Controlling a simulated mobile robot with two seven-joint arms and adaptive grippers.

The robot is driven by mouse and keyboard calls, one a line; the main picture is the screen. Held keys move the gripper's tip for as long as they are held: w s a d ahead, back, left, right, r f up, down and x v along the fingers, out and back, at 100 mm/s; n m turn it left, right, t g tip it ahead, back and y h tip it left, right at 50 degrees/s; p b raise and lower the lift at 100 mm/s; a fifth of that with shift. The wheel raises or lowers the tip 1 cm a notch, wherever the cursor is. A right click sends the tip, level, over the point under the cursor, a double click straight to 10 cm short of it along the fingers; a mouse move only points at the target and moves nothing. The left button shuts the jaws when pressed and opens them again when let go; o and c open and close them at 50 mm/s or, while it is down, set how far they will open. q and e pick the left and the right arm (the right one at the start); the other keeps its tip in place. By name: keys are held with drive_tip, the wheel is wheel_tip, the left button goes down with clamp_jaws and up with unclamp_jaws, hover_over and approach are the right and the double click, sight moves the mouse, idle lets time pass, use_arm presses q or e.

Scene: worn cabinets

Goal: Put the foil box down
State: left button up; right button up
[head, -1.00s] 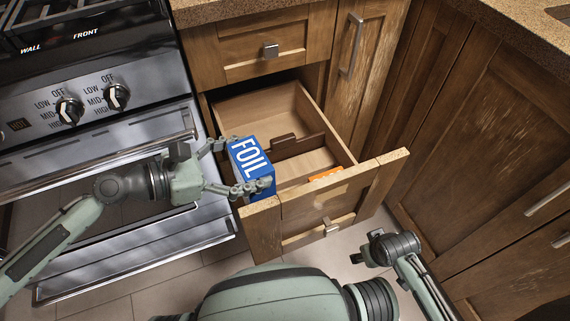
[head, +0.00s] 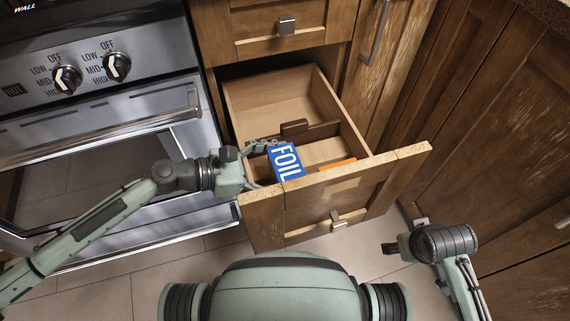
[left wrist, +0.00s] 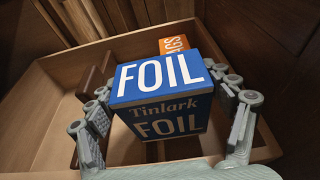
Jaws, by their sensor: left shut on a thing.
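The foil box (head: 286,161) is blue with white FOIL lettering. My left gripper (head: 272,164) is shut on it, one finger on each side. In the left wrist view the foil box (left wrist: 160,85) sits between the fingers, with two lettered faces showing. The box is at the front left part of the open wooden drawer (head: 262,217), just behind its front panel. Its lower end is hidden, so I cannot tell whether it touches the drawer floor. My right gripper (head: 391,248) is apart, right of the drawer, over the floor; its fingers are not clear.
An orange box (head: 338,163) lies in the drawer's front compartment, and it shows behind the foil box in the left wrist view (left wrist: 175,43). A brown divider (head: 310,133) crosses the drawer. The rear compartment looks empty. The oven (head: 100,110) stands close on the left.

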use_arm(q)
drive_tip(key=shift+f, duration=0.25)
drive_tip(key=o, duration=1.3)
drive_tip(key=shift+c, duration=0.2)
use_arm(e)
drive_tip(key=shift+r, duration=0.3)
drive_tip(key=shift+s, duration=0.1)
use_arm(q)
drive_tip(key=shift+r, duration=0.1)
drive_tip(key=shift+a+r, duration=0.1)
drive_tip(key=shift+r, duration=0.2)
drive_tip(key=v, duration=1.1)
drive_tip(key=shift+a+b, duration=0.35)
use_arm(e)
drive_tip(key=shift+s+r, duration=0.15)
drive_tip(key=shift+r, duration=0.45)
